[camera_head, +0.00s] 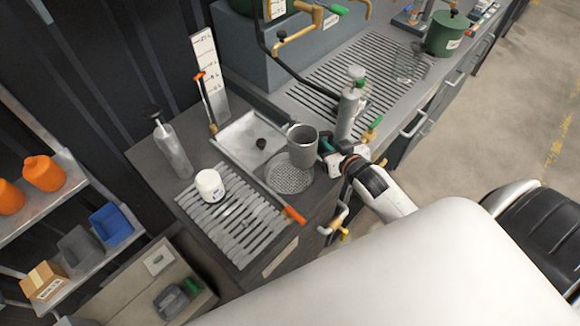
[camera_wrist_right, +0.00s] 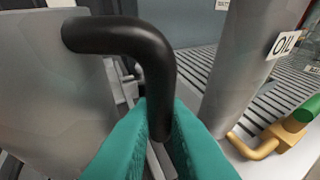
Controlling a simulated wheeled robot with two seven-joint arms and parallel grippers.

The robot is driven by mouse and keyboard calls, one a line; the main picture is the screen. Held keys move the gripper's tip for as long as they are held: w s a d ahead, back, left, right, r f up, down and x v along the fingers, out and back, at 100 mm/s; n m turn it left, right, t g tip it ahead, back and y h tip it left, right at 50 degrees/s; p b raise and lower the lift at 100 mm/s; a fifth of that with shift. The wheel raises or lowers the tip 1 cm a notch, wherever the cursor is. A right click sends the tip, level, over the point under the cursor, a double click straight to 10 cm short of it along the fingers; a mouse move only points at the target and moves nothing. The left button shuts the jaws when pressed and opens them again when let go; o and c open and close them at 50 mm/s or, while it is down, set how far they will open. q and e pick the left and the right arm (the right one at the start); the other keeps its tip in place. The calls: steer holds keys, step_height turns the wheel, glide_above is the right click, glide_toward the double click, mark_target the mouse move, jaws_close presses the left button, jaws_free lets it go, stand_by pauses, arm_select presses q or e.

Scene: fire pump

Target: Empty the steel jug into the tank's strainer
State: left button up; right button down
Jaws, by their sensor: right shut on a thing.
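The grey steel jug (camera_head: 302,150) is upright, its open mouth facing up. Its dark handle (camera_wrist_right: 150,50) fills the middle of the right wrist view, with the jug's wall (camera_wrist_right: 45,95) at the left. My right gripper (camera_head: 329,150) is shut on the handle; its teal fingers (camera_wrist_right: 158,135) pinch the handle's lower end. The round perforated strainer (camera_head: 288,181) lies just below the jug in the head view, partly covered by it. It sits at the near end of the pale tank top (camera_head: 236,133). The jug's contents are hidden. My left gripper is not in view.
A white tub (camera_head: 210,185) stands on the slatted rack left of the strainer. A grey cylinder (camera_head: 348,112), labelled OIL in the wrist view (camera_wrist_right: 245,65), stands close right of the jug. A grey pump bottle (camera_head: 173,150) and a white gauge board (camera_head: 208,75) stand further left.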

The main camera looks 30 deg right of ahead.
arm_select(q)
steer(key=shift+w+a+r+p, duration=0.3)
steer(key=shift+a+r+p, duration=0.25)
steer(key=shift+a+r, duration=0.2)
arm_select(e)
steer(key=s+d+f, duration=0.2)
steer(key=d+f, duration=0.1)
steer(key=d, duration=0.4)
steer(key=shift+s+d+m+h, duration=0.25)
steer(key=shift+s+m+h, duration=0.15)
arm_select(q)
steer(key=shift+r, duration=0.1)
arm_select(e)
steer(key=shift+a+r, duration=0.15)
steer(key=shift+r, duration=0.05)
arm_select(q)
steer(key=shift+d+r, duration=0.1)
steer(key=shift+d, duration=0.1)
arm_select(e)
steer(key=w+a+r+n+g+h, duration=0.1)
steer(key=w+a+r+n+h, duration=0.1)
steer(key=a+r+n+h, duration=0.3)
steer(key=shift+a+r+n, duration=0.75)
steer(key=shift+a+n, duration=0.1)
steer(key=shift+n, duration=0.05)
steer(key=shift+w, duration=0.1)
